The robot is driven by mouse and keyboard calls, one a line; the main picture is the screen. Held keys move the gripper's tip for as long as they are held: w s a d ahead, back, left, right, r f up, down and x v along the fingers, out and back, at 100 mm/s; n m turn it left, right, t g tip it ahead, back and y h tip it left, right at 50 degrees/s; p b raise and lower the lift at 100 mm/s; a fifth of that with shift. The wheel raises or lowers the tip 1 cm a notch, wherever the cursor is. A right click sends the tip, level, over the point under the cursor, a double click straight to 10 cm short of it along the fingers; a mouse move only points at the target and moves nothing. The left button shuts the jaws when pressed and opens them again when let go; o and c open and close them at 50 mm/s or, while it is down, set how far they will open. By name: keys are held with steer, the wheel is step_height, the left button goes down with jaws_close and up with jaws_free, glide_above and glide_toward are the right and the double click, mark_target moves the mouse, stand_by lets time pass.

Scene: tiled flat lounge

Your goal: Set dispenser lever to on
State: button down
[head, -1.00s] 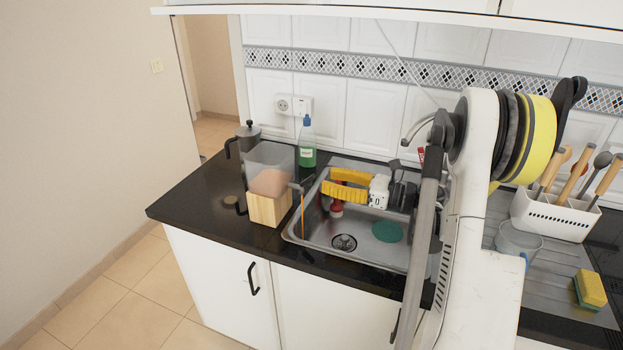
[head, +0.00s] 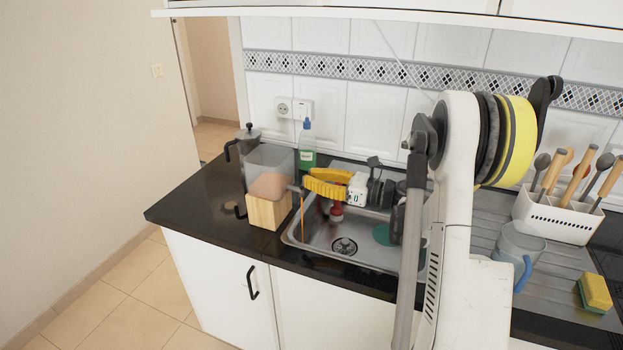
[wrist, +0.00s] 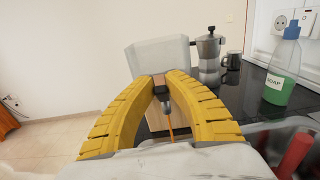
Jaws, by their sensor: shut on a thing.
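The dispenser has a clear container (head: 268,160) with pinkish contents on a wooden block (head: 266,212), at the counter's left end. In the wrist view its clear container (wrist: 160,58) is straight ahead. A dark tap with its small lever (wrist: 161,92) shows between my fingertips. A thin orange line, like a stream, runs down below the spout (head: 302,215). My gripper (head: 305,184), with yellow fingers, reaches left over the sink to the dispenser's front. Its fingers (wrist: 161,78) are closed around the lever; the exact contact and lever angle are hard to see.
A steel sink (head: 322,225) lies below my gripper. A green soap bottle (head: 307,148) and a moka pot (head: 244,146) stand behind the dispenser. A utensil rack (head: 555,215), a cup (head: 515,250) and a sponge (head: 594,292) are on the right.

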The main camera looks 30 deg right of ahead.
steer(key=shift+f+b, duration=0.3)
steer(key=shift+b, duration=0.3)
steer(key=shift+s+d+f+t+y+b, duration=0.1)
steer(key=shift+d+t+y+b, duration=0.05)
steer(key=shift+t+y+b, duration=0.45)
steer(key=shift+r, duration=0.2)
steer(key=c, duration=1.4)
jaws_free()
